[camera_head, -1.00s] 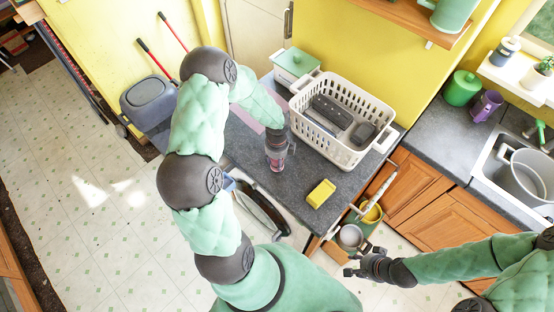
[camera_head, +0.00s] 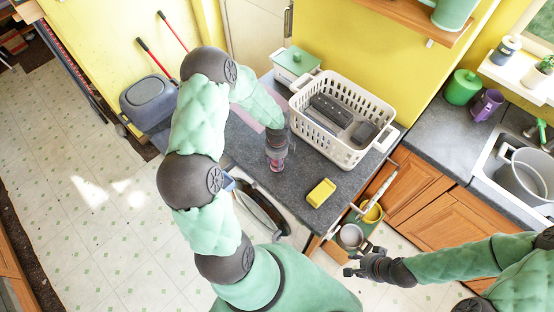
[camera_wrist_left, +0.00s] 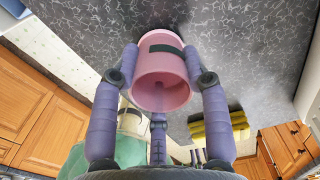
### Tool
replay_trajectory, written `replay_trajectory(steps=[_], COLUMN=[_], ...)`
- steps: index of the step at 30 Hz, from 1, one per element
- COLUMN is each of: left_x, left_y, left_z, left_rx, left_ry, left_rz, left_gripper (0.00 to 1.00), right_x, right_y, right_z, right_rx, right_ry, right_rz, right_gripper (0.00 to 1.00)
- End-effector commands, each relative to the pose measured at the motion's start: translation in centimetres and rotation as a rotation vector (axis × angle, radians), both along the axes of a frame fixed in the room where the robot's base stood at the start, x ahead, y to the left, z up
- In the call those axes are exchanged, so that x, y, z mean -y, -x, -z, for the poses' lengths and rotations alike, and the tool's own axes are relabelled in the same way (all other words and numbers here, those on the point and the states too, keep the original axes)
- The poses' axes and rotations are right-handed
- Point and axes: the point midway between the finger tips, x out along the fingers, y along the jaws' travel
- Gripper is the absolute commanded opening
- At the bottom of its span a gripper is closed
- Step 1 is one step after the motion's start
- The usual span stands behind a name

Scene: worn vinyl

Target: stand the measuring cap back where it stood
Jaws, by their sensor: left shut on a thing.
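The measuring cap is pink. In the left wrist view the cap (camera_wrist_left: 162,85) shows a dark green rectangle on its side and its open mouth facing the camera. My left gripper (camera_wrist_left: 160,75) is shut on it, a purple finger on either side. In the head view the cap (camera_head: 276,167) is a small pink patch below my left gripper (camera_head: 276,155), over the left part of the dark counter (camera_head: 248,150). I cannot tell whether it touches the counter. My right gripper (camera_head: 356,261) is open and empty, beyond the counter's front edge.
A white basket (camera_head: 345,152) with dark things in it stands to the right of my left gripper. A yellow block (camera_head: 320,193) lies near the counter's front edge. A green-lidded container (camera_head: 295,62) stands at the back. The counter between cap and yellow block is clear.

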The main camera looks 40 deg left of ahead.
Motion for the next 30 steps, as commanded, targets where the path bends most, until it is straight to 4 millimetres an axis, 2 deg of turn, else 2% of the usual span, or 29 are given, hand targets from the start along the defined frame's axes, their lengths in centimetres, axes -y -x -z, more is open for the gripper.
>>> replay_trajectory(steps=[24,25,27,30], left_x=[0.00,0.00,0.00,0.00], left_y=[0.00,0.00,0.00,0.00], left_z=[0.63,0.63,0.62,0.62], left_rx=[0.000,0.000,0.000,0.000], left_ry=[0.000,0.000,0.000,0.000], left_rz=[0.000,0.000,0.000,0.000], left_gripper=[0.11,0.51,0.71,0.73], right_x=[0.00,0.00,0.00,0.00], right_y=[0.00,0.00,0.00,0.00], right_z=[0.50,0.50,0.50,0.50], right_rx=[0.000,0.000,0.000,0.000], right_ry=[0.000,0.000,0.000,0.000], right_rz=[0.000,0.000,0.000,0.000], right_gripper=[0.40,0.40,0.40,0.40])
